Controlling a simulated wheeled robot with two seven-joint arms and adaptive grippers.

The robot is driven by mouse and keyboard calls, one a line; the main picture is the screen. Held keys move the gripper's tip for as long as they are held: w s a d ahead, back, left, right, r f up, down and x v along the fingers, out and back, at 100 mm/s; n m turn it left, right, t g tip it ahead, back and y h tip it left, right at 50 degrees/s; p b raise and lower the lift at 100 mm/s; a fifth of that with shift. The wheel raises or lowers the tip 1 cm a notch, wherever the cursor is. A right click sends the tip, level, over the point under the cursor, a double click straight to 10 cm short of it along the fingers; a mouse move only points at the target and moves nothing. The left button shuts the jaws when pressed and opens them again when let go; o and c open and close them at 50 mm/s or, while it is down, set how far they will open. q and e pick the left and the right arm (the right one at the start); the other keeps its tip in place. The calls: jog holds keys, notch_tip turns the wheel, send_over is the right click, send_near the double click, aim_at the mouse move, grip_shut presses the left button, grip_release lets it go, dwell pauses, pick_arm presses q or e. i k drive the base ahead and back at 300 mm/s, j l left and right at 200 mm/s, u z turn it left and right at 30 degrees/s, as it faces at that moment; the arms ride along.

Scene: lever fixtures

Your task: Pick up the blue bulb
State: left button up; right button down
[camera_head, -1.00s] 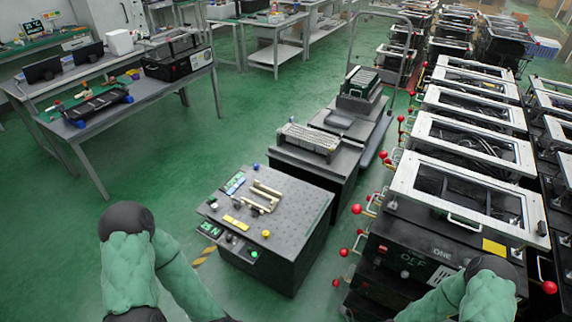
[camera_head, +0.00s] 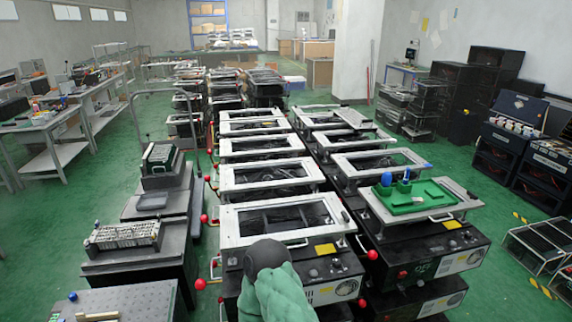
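A blue bulb-like piece (camera_head: 386,179) stands upright on a green tray (camera_head: 435,197), on top of a black machine right of the middle. A smaller blue piece (camera_head: 405,175) stands just right of it on the same tray. Both are small in the picture, so fine detail cannot be told. Part of one of my green arms with a dark joint shows at the bottom middle, well apart from the tray. Neither gripper is in view.
Rows of black machines with pale frames (camera_head: 285,239) fill the middle. Red ball-ended levers (camera_head: 200,284) stick out beside them. A grey table with a blue knob (camera_head: 72,296) is at the bottom left.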

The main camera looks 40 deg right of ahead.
aim_at(387, 176)
jog(key=z, duration=2.2)
